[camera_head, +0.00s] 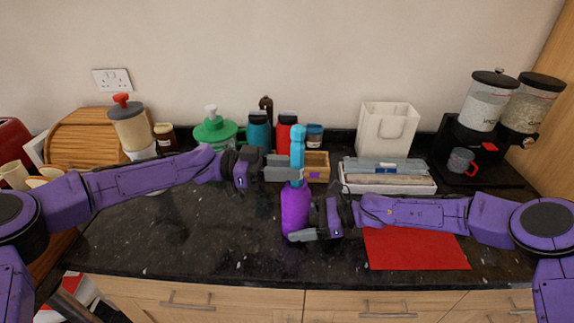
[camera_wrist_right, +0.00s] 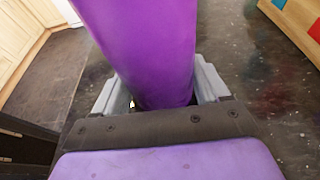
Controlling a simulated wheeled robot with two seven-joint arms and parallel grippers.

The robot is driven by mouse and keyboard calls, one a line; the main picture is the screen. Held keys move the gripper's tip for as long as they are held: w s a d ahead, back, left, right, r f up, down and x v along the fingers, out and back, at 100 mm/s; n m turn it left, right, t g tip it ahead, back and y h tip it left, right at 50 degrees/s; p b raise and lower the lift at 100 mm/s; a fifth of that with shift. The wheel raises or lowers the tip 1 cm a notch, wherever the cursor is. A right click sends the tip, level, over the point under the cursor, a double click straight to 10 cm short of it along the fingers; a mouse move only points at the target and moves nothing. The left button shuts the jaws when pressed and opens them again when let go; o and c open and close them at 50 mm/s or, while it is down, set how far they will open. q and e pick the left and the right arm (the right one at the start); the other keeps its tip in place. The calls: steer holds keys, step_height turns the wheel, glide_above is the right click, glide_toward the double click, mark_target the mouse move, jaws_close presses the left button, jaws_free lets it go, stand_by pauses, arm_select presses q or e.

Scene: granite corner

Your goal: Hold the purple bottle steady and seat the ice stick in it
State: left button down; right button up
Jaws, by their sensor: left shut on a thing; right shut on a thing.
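The purple bottle (camera_head: 295,208) stands upright on the dark counter in the middle of the head view. My right gripper (camera_head: 303,233) is shut on its lower part from the right. In the right wrist view the bottle (camera_wrist_right: 150,50) rises between the two grey fingers (camera_wrist_right: 155,95). The light blue ice stick (camera_head: 297,143) is upright directly above the bottle. My left gripper (camera_head: 287,168) is shut on the stick from the left. The stick's lower end meets the bottle's top; I cannot tell whether it is inside the mouth.
Behind stand a wooden box (camera_head: 316,163), a red bottle (camera_head: 286,132), a teal bottle (camera_head: 259,132) and a green dispenser (camera_head: 213,133). A white tray (camera_head: 390,187) and red mat (camera_head: 415,250) lie right. The counter's left middle (camera_head: 185,225) is clear.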

arm_select(q)
steer(key=shift+f, duration=1.3)
steer(key=c, duration=0.8)
jaws_free()
steer(key=shift+f, duration=0.1)
steer(key=a, duration=1.2)
steer(key=shift+w, duration=0.4)
